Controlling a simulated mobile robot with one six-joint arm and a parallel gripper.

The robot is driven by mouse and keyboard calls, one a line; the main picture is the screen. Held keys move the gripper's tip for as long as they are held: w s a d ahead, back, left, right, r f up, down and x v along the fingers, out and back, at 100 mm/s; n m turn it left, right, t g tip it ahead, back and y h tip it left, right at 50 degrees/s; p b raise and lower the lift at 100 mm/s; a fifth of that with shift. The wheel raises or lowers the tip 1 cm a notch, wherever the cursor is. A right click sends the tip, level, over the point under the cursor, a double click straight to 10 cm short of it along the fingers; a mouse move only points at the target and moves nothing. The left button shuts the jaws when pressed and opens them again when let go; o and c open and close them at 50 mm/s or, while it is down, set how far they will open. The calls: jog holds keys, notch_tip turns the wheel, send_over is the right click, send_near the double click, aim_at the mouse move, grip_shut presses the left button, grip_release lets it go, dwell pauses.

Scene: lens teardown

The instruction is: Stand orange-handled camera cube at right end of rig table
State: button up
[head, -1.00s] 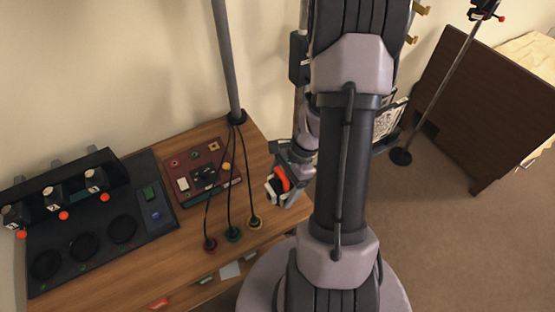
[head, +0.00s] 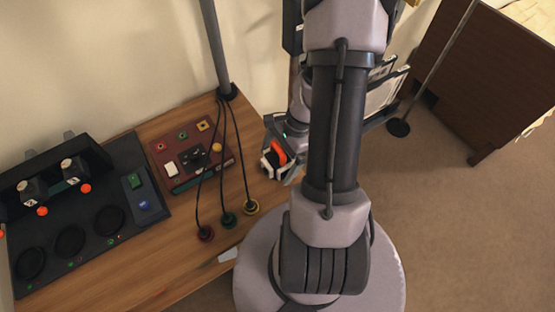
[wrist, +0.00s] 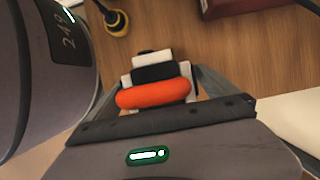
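The orange-handled camera cube (head: 268,164) is white and black with a bright orange handle. It is at the right end of the wooden rig table (head: 262,215), close to the table's edge. My gripper (head: 279,152) is around it. In the wrist view the cube's orange handle (wrist: 153,93) lies between the two grey fingers of my gripper (wrist: 155,82), which close on its sides. Wood shows beyond the cube. I cannot tell whether its underside touches the table. My arm hides part of the table's right end.
A maroon panel (head: 225,165) and several cables with a red plug (head: 205,233), green plug (head: 228,220) and yellow plug (head: 250,207) lie left of the cube. A grey pole (head: 217,50) stands behind. A black rack (head: 100,160) with other cubes (head: 73,171) is at left.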

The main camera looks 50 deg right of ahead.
jog(key=p+v, duration=0.6)
jog(key=v, duration=0.6)
notch_tip(320, 180, up, 8)
jog(key=n+h, duration=0.1)
jog(key=n, duration=0.3)
send_over(269, 152)
jog(key=s+a+r+n+t+b, duration=0.2)
jog(key=a+r+n, duration=0.4)
jog(key=a, duration=0.4)
jog(key=s+a+r+n+t+h+b, duration=0.1)
jog(key=a+r+n, duration=0.4)
jog(key=a, duration=0.5)
jog(key=shift+s+r+n+t+b, duration=0.35)
jog(key=shift+s+n+t+b, duration=0.1)
jog(key=shift+s+n+t, duration=0.4)
jog(key=shift+w, duration=0.1)
jog(key=shift+c, duration=0.2)
